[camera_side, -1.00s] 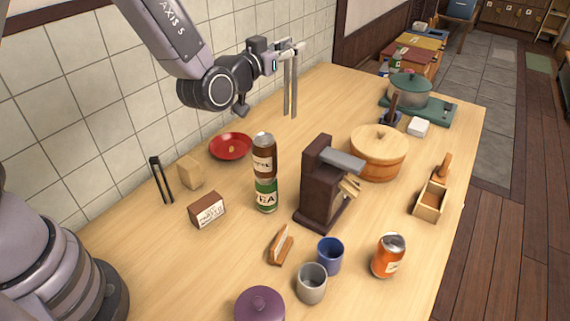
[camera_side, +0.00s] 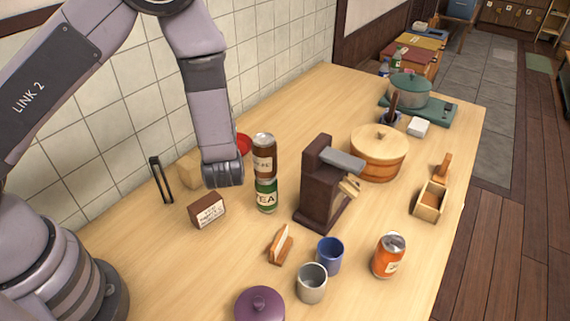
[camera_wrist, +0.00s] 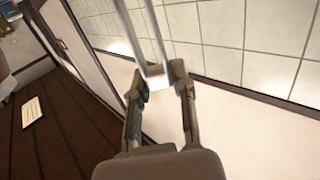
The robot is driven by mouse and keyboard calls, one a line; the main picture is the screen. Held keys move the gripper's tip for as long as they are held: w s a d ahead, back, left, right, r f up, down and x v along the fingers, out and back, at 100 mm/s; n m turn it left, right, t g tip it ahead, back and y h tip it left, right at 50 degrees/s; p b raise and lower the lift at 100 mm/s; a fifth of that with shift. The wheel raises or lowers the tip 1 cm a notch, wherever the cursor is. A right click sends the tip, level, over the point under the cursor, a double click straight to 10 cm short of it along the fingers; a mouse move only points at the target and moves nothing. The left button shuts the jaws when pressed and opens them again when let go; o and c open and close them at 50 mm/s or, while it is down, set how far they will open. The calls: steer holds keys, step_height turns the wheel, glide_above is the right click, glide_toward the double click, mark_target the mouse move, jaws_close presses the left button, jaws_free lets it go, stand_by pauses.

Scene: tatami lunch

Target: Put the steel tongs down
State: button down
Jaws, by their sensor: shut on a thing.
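The steel tongs (camera_wrist: 156,30) show in the wrist view as two long bright prongs running up out of the picture. My gripper (camera_wrist: 159,79) is shut on them, with a finger on each side of their near end. The far tips of the tongs are cut off by the frame. In the side view neither the tongs nor my gripper can be seen; my own arm hangs in front of the back of the table. I cannot tell the height of the tongs above the table.
On the wooden table (camera_side: 150,275) stand a dark two-pronged thing (camera_side: 161,180), a brown box (camera_side: 207,211), stacked cans (camera_side: 265,193), a dark brown block (camera_side: 316,185), a wooden tub (camera_side: 376,165), cups (camera_side: 311,284) and an orange can (camera_side: 389,257). The front left is clear.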

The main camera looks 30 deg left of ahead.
step_height(320, 180, down, 11)
steer(key=shift+f, duration=0.15)
stand_by(0.4)
steer(key=shift+f, duration=0.2)
steer(key=c, duration=1)
jaws_free()
steer(key=shift+o, duration=0.2)
steer(key=shift+r, duration=0.1)
steer(key=v, duration=1.2)
steer(key=shift+r, duration=0.15)
